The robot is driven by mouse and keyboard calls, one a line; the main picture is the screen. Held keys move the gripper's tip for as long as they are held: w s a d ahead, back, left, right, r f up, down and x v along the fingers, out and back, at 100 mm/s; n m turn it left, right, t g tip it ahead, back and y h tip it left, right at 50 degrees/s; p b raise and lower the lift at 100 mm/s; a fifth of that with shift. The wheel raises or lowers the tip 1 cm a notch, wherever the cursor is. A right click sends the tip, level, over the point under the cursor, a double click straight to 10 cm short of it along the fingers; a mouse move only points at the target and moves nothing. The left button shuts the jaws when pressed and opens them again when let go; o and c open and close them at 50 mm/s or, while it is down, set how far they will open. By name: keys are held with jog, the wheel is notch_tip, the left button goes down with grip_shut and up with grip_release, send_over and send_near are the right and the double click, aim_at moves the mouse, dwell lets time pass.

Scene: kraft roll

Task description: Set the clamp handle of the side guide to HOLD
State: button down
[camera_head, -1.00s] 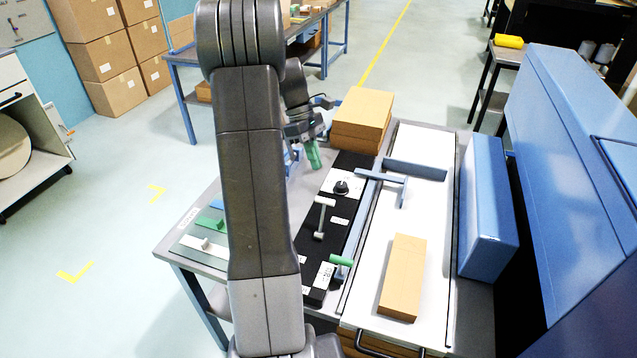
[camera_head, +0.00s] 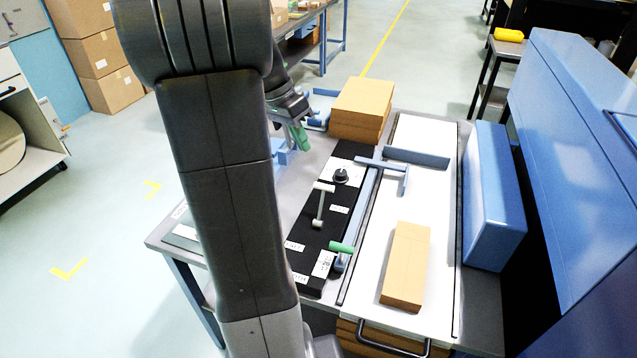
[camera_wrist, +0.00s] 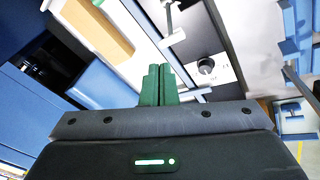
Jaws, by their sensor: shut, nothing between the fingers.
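The side guide (camera_head: 405,165), a blue-grey T-shaped bar, lies across the white table beside a long rail. A short green handle (camera_head: 342,248) sticks out sideways at the rail's near end. On the black panel (camera_head: 330,228) left of the rail stands a grey lever (camera_head: 319,203) with a pale crossbar; it also shows in the wrist view (camera_wrist: 172,32). Small white labels on the panel are too small to read, so I cannot tell which setting applies. My gripper (camera_head: 303,138), with green fingers, is beyond and left of the panel, touching no handle; its fingers (camera_wrist: 158,85) are shut and empty.
A black knob (camera_head: 341,175) sits at the panel's far end. A brown carton (camera_head: 406,266) lies on the white table. Stacked cardboard (camera_head: 362,102) stands behind the panel. A blue block (camera_head: 490,195) and large blue machine (camera_head: 575,150) bound the right side.

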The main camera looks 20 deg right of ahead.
jog(key=s+m+t+b, duration=0.1)
jog(key=s+m, duration=0.1)
jog(key=m, duration=0.4)
jog(key=m+t, duration=0.1)
jog(key=m, duration=0.5)
send_near(321, 184)
notch_tip(321, 184, down, 5)
jog(key=s+d, duration=0.2)
jog(key=shift+w+d+f+h+b, duration=0.2)
jog(key=shift+w+f+h+b, duration=0.2)
jog(key=shift+f, duration=0.2)
jog(key=shift+w+d+f+g+y, duration=0.2)
jog(key=shift+w+d, duration=0.05)
jog(key=shift+w, duration=0.15)
jog(key=shift+w+d+f+g+y, duration=0.2)
jog(key=shift+w+d+f, duration=0.05)
jog(key=shift+w, duration=0.1)
jog(key=shift+w+f+g, duration=0.1)
jog(key=shift+g, duration=0.2)
